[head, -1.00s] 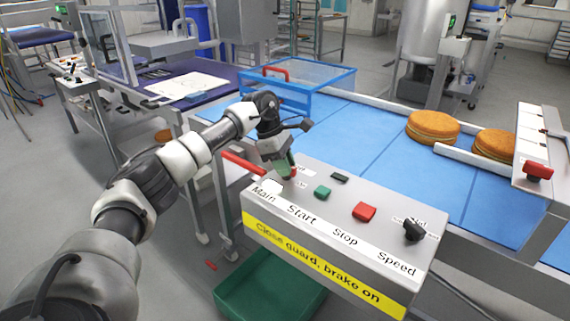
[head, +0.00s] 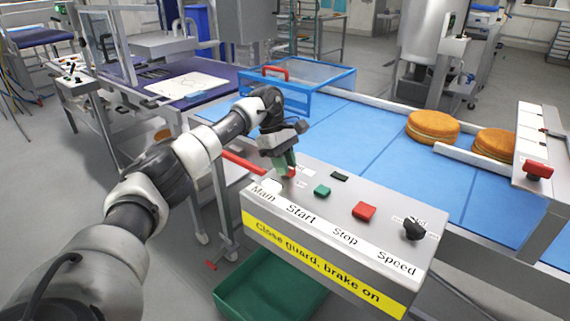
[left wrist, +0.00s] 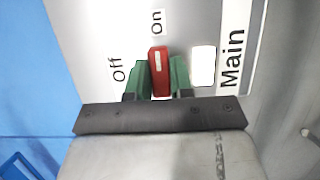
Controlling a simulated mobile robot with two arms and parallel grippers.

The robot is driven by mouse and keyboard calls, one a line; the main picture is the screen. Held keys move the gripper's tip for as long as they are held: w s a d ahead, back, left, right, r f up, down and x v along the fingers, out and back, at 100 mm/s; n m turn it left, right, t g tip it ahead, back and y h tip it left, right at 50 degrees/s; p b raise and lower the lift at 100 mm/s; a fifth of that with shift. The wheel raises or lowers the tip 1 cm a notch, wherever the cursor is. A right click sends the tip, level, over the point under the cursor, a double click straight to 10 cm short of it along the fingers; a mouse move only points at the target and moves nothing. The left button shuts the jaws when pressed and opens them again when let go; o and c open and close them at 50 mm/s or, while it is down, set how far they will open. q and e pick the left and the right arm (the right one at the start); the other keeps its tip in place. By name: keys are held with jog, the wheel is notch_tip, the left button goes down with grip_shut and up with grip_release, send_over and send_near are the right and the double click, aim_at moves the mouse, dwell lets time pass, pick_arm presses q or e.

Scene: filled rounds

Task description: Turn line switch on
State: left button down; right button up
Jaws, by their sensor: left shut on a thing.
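The control box (head: 345,265) has a red main switch (head: 291,172) at its far left corner, mostly hidden by my left gripper (head: 285,165). In the left wrist view, my left gripper's green fingers (left wrist: 161,82) stand on both sides of the red switch knob (left wrist: 159,72) and are shut on it. The knob's free end points up in the picture at the "On" label (left wrist: 158,22). The "Off" label (left wrist: 118,70) is left of the knob. A white square (left wrist: 203,66) sits between the knob and the word "Main". My right gripper is out of view.
The box also carries a green start button (head: 322,191), a red stop button (head: 364,211) and a black speed knob (head: 414,229). Behind it runs a blue conveyor (head: 370,140) with cakes (head: 433,126) and a blue-framed guard (head: 300,88). A green crate (head: 262,290) stands below.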

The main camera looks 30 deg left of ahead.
pick_arm(q)
jog(key=shift+r, duration=0.1)
jog(key=c, duration=1)
grip_release()
jog(key=v, duration=1)
jog(key=shift+r, duration=0.35)
jog(key=shift+f, duration=0.1)
